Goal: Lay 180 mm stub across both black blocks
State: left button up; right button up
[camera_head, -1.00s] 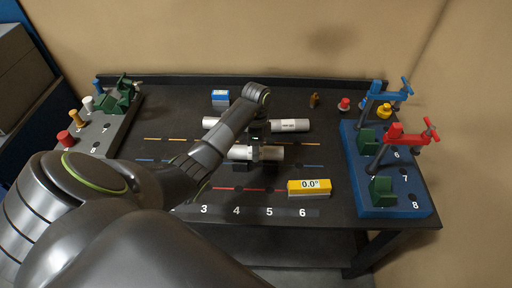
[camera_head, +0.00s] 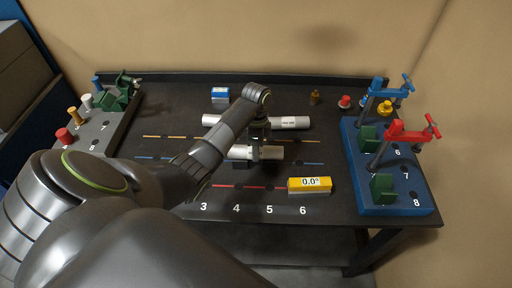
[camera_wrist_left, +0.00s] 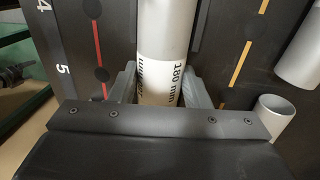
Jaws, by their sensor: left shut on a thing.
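The 180 mm stub (camera_head: 240,152) is a pale grey tube lying crosswise near the middle of the bench. Its printed "180 mm" label shows in the left wrist view (camera_wrist_left: 160,60). My left gripper (camera_head: 262,157) is shut on the stub, one finger on each side of it. The wrist view shows both grey fingers (camera_wrist_left: 160,88) beside the tube. I cannot make out the black blocks against the dark bench and gripper, nor whether the stub touches anything below. My right gripper is not in view.
More pale tubing (camera_head: 290,122) lies behind the stub. A yellow box reading 0.0° (camera_head: 310,185) stands in front to the right. A blue fixture base (camera_head: 400,202) with clamps is at the right, a grey one (camera_head: 75,163) at the left. A blue box (camera_head: 220,95) stands at the back.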

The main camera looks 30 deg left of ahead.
pick_arm(q)
jog(key=o, duration=1.3)
jog(key=shift+o, duration=0.2)
jog(key=r, duration=0.5)
jog(key=shift+w+a+r, duration=0.15)
jog(key=shift+w+a, duration=0.05)
jog(key=shift+w, duration=0.2)
notch_tip(320, 180, up, 7)
jog(key=p, duration=0.6)
jog(key=shift+w+a, duration=0.25)
jog(key=shift+w, duration=0.15)
jog(key=shift+f, duration=0.25)
